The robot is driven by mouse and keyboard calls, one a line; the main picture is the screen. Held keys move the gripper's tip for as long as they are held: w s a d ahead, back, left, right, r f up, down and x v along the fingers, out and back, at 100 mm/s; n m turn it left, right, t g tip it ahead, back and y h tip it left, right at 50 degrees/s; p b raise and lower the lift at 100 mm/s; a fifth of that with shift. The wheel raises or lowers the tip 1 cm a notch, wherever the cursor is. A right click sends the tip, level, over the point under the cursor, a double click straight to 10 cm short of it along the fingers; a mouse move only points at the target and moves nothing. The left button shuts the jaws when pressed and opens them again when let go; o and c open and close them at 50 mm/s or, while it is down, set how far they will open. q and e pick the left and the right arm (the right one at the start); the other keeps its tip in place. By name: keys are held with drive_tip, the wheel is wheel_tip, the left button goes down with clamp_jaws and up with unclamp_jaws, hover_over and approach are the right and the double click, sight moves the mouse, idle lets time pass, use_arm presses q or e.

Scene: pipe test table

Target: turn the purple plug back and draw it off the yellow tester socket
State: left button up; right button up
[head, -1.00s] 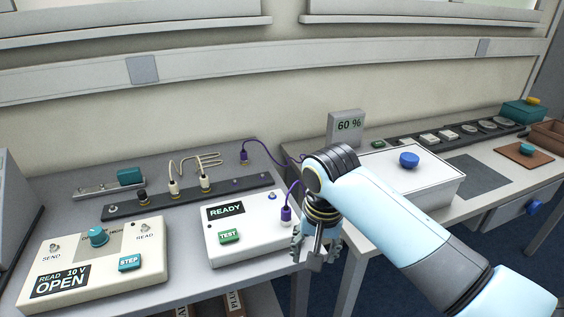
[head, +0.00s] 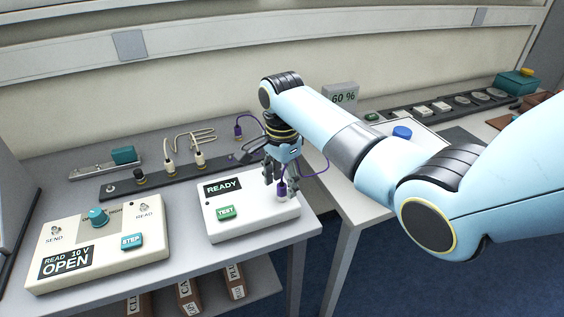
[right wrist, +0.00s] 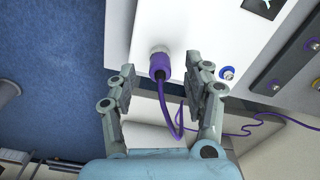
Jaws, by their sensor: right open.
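The purple plug (head: 281,189) stands on the right part of the white tester box (head: 255,222). In the right wrist view the plug (right wrist: 160,66) sits on a pale round collar, with its purple cable looping toward my gripper. I cannot make out any yellow on the socket beneath it. My right gripper (head: 281,180) is above the plug, pointing down. In the right wrist view its open fingers (right wrist: 160,76) lie either side of the plug, with a gap on each side. My left gripper is not in view.
The tester carries a READY display (head: 223,186) and a green TEST button (head: 226,212). Another purple plug (head: 238,131) stands behind it. A cream meter box (head: 100,245) is at left. A dark socket strip (head: 150,183) runs behind the boxes. The table's right edge is close to the tester.

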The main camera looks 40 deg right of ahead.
drive_tip(key=shift+f, duration=1.45)
drive_tip(key=shift+c, duration=0.4)
clamp_jaws()
drive_tip(key=n, duration=0.1)
drive_tip(key=n+p, duration=0.1)
drive_tip(key=shift+r+n, duration=0.25)
drive_tip(key=shift+n, duration=0.15)
drive_tip(key=shift+f+n+p, duration=0.15)
drive_tip(key=shift+n+p, duration=0.4)
drive_tip(key=shift+n, duration=0.55)
drive_tip(key=n, duration=0.4)
drive_tip(key=shift+n, duration=0.7)
